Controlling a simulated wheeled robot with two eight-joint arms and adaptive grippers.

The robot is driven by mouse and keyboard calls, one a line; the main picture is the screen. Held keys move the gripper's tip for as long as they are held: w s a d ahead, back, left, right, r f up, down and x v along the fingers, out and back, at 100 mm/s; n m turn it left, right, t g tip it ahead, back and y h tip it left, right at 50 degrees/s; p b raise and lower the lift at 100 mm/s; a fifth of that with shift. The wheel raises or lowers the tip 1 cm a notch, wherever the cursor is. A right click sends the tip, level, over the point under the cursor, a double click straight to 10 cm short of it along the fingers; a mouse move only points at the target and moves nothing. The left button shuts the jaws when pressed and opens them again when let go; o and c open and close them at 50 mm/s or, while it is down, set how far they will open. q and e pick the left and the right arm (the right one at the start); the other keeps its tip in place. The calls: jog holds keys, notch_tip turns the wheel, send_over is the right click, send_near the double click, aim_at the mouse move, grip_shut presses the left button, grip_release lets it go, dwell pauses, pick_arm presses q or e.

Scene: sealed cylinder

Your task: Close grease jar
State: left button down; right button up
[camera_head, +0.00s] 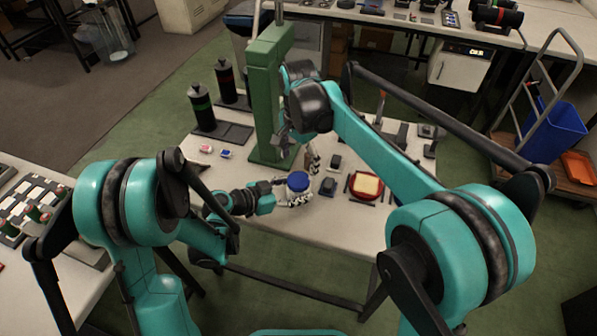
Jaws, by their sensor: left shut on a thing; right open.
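The grease jar (298,191) stands upright near the front of the middle table, with a blue lid (298,181) at its top. I cannot tell how tightly the lid sits. My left gripper (284,194) comes in low from the left and is shut on the jar's body. My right gripper (286,143) is open, behind and above the jar, beside the green press column. It is apart from the lid. Its fingers are small and partly hidden against the column.
A green press column (268,95) stands behind the jar. Black bottles (201,108) stand at the table's back left.

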notch_tip(320, 180, up, 6)
dwell(0.4)
pick_arm(q)
jog(key=shift+c, duration=2)
grip_release()
jog(key=v, duration=1.2)
